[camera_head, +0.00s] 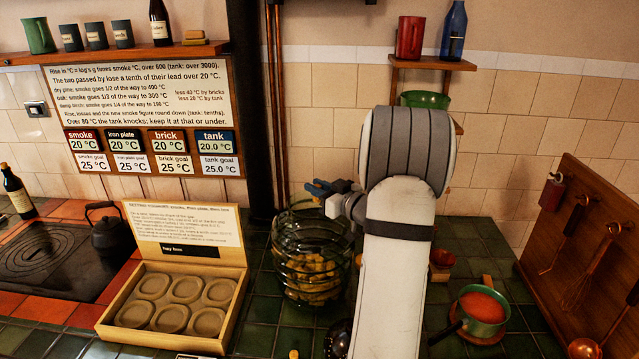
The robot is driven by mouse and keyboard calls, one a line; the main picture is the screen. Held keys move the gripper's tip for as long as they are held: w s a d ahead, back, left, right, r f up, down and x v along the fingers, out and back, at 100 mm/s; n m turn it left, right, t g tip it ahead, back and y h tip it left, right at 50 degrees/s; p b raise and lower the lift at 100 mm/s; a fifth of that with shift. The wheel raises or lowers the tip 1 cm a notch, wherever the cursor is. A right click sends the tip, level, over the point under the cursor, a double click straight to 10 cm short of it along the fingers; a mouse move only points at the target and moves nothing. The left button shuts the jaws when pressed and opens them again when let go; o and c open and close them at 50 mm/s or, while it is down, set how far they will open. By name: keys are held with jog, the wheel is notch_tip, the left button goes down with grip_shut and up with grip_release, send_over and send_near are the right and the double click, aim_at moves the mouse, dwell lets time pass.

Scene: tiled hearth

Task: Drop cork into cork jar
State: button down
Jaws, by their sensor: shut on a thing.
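The cork jar (312,262) is a large clear glass jar on the green tiled top, left of my arm. Several yellowish-brown corks (306,280) lie in it. My gripper (318,188) is small in view, with dark blue fingers pointing left, above the jar's mouth as seen here. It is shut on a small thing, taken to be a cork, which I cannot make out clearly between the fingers. My white and grey arm hides the area right of the jar. A small yellow piece (293,354), perhaps a cork, shows at the bottom edge.
A wooden tray (240,300) with several round discs and a card stands left of the jar. A black kettle (112,232) is on the stove plate. A black pipe (250,110) rises behind. A green pot (483,308) stands at right, near a board with hanging utensils (590,250).

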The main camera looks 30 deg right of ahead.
jog(key=shift+f, duration=0.55)
jog(key=c, duration=1.2)
grip_release()
jog(key=shift+s+d, duration=0.1)
jog(key=shift+s, duration=0.15)
jog(key=b+v, duration=0.2)
jog(key=v, duration=0.5)
jog(key=shift+s+b, duration=0.2)
jog(key=shift+b, duration=0.1)
